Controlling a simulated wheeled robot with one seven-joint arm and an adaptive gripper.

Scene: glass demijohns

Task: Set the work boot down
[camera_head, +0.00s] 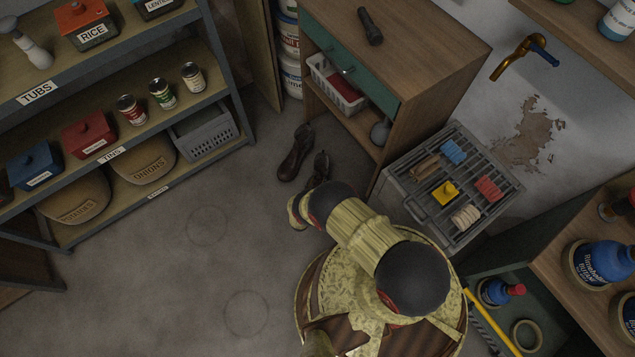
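A dark brown work boot (296,154) shows just above my arm, near the foot of the wooden cabinet. I cannot tell whether it rests on the floor or hangs a little above it. A second dark shape (320,167), perhaps another boot or part of my gripper, is beside it on the right and partly hidden by my arm. My arm reaches up-left from my base, and its wrist end is close below the boot. The gripper's fingers cannot be made out clearly, so their hold on the boot is unclear.
Open concrete floor (190,265) lies left of my arm. A shelf rack (120,159) with tubs, cans and baskets stands at upper left. The wooden cabinet (440,45) bears a flashlight (371,27). A grey slatted crate (405,205) holding small items stands right of my arm.

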